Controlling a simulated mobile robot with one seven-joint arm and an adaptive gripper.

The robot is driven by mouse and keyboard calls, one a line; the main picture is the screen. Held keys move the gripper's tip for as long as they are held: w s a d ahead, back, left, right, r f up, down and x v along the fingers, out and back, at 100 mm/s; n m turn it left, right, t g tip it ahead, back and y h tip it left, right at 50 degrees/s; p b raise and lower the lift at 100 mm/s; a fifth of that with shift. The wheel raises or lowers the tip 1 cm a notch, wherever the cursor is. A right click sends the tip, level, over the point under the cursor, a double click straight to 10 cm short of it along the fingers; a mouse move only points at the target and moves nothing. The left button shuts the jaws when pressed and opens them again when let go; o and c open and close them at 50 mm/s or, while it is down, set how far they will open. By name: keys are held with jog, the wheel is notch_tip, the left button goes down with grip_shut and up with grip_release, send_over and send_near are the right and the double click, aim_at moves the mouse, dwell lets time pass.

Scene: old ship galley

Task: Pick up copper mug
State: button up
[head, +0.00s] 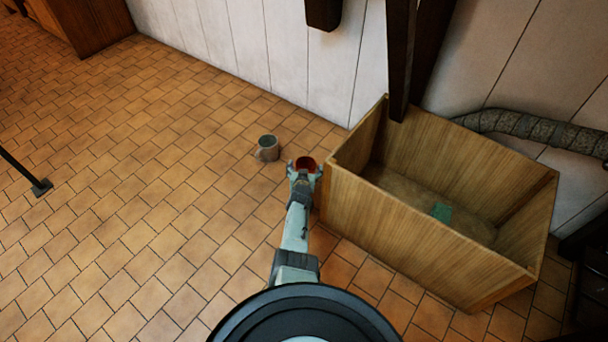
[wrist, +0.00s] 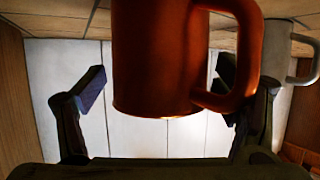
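The copper mug (head: 306,162) is reddish and stands on the tiled floor close to the left side of the wooden box. In the wrist view the copper mug (wrist: 158,60) is large at the top middle, with its handle to the right. My gripper (head: 304,169) is low at the mug, with one finger on each side of it. The fingers are open, and a gap shows between the left finger and the mug in the wrist view. The handle hides part of the right finger.
A grey mug (head: 267,150) stands on the floor just left of the copper mug; it also shows in the wrist view (wrist: 285,50). The wooden box (head: 420,235) is close on the right. A white panelled wall (head: 270,45) is behind.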

jog(key=c, duration=1.1)
